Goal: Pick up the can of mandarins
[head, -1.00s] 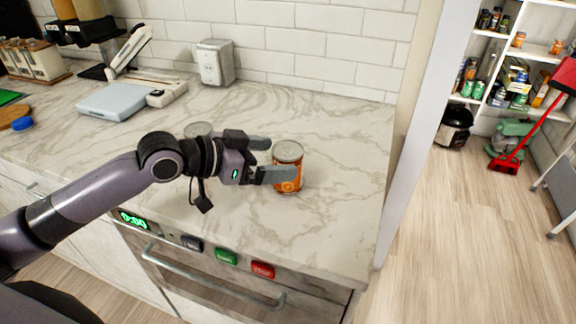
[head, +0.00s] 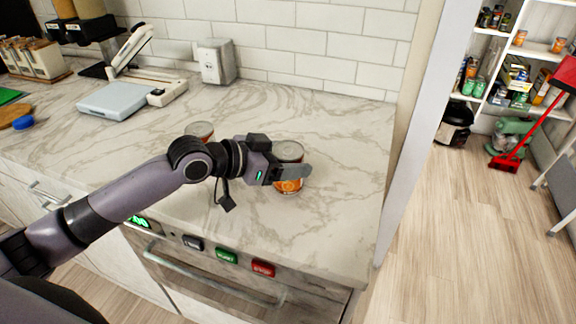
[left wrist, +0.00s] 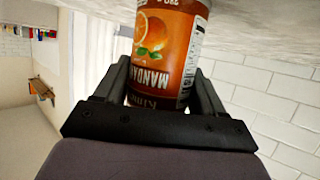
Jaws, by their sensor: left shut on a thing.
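The can of mandarins (head: 288,151) stands upright on the marble counter near its right end. It has an orange label and a silver lid. My left gripper (head: 291,172) is shut on the can, its fingers at the can's sides. In the left wrist view the can (left wrist: 165,50) appears upside down between the two fingers (left wrist: 165,88), with orange fruit and part of the word "MANDARIN" on its label. The near finger hides part of the can in the head view. My right gripper is not in view.
A second can (head: 200,130) stands on the counter behind my left wrist, partly hidden. A white scale-like device (head: 120,99) sits further back left. The marble counter (head: 345,190) is clear around the held can. A tiled wall (head: 330,50) rises behind.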

